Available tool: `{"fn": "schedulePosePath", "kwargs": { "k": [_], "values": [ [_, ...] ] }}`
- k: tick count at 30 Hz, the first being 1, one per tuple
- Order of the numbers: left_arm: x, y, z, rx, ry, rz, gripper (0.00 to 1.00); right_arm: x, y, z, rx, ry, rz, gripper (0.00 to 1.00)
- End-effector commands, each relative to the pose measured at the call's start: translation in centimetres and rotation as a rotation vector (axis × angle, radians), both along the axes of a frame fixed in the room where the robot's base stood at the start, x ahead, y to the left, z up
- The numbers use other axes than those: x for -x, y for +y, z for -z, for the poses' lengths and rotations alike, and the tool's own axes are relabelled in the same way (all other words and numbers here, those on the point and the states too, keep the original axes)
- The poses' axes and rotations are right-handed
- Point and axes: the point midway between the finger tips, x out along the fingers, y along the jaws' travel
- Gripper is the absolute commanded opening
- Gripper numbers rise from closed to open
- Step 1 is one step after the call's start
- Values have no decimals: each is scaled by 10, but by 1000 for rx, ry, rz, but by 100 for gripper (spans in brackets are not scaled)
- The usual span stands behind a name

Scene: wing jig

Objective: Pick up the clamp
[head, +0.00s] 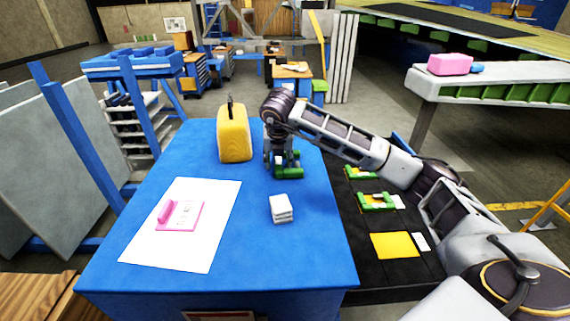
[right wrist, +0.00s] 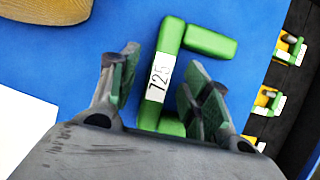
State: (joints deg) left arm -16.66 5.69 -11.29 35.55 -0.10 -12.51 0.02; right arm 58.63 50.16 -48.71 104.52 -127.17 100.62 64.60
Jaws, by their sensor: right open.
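The green clamp (head: 288,172) lies on the blue table top, right of the yellow case. In the right wrist view the clamp (right wrist: 168,62) is C-shaped, with a white label reading "725" on its long bar. My right gripper (head: 280,158) is directly over it, pointing down. In the right wrist view its open fingers (right wrist: 160,88) stand on either side of the labelled bar, with gaps visible. The near end of the clamp is partly hidden by the gripper body. My left gripper is not in view.
The yellow case (head: 235,135) stands close left of the gripper. A white block stack (head: 281,208) is nearer. A white sheet (head: 143,243) holds a pink part (head: 184,215). More green clamps (head: 376,203) and a yellow square (head: 394,245) lie on the black surface at right.

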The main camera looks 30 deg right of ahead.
Motion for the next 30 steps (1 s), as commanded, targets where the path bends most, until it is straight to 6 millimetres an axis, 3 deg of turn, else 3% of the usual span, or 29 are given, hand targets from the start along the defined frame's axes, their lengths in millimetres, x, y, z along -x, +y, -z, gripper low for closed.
{"fn": "schedulePosePath", "kwargs": {
  "k": [6,17,30],
  "values": [
    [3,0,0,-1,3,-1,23,0,0,0,0,0,0,45],
    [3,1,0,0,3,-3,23,0,0,0,0,0,0,0],
    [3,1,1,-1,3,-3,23,0,0,-4,0,-2,1,0]
  ]
}}
